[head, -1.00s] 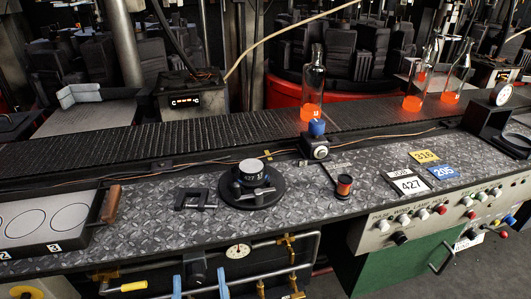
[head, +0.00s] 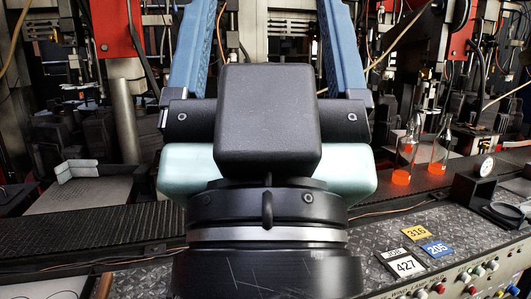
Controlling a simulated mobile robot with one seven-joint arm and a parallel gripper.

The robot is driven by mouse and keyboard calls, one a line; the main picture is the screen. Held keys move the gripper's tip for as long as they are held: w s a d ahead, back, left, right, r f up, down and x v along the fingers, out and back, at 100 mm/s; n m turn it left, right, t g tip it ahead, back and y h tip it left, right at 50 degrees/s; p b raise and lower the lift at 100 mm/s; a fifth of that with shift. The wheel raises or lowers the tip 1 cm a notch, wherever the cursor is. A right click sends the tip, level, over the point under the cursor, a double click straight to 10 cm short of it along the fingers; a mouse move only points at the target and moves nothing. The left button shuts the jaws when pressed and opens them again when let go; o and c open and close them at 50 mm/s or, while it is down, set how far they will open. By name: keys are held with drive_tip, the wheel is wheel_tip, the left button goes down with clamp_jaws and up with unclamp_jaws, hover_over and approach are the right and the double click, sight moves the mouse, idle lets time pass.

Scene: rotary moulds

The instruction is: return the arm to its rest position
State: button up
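My gripper (head: 268,30) stands large and close in the middle of the head view, pointing up. Its two blue fingers are wide apart, with their tips cut off by the top edge. Nothing shows held between them; the machinery behind is visible through the gap. The black and pale green gripper body and my wrist below it hide the middle of the workbench and conveyor.
The dark conveyor (head: 90,228) runs across behind my gripper. Two glass bottles with orange bottoms, a left one (head: 404,160) and a right one (head: 439,155), stand at right. Number cards, including a yellow 316 (head: 415,232), lie on the patterned bench (head: 350,240).

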wheel_tip(320, 180, up, 13)
drive_tip(key=p, duration=1.1)
drive_tip(key=shift+p, duration=0.3)
drive_tip(key=shift+a, duration=0.1)
idle(0.5)
